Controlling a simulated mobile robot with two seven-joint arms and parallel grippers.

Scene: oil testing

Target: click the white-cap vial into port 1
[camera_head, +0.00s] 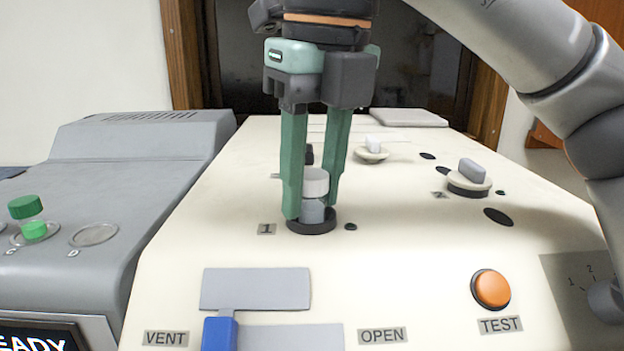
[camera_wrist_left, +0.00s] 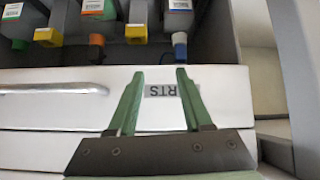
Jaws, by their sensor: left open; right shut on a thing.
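The white-cap vial (camera_head: 314,184) stands upright at port 1 (camera_head: 311,227), a dark ring beside the label "1". The vial's lower part is within the ring; whether it is fully seated cannot be told. My right gripper (camera_head: 315,200) comes down from above and is shut on the vial, one green finger on each side. My left gripper (camera_wrist_left: 155,76) shows only in the left wrist view. It is open and empty, in front of a white drawer front (camera_wrist_left: 50,85) with a printed label.
An orange TEST button (camera_head: 491,289) and a blue lever (camera_head: 220,334) are at the panel's front. A green-cap vial (camera_head: 28,216) stands on the grey machine at left. Several bottles stand above the drawer.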

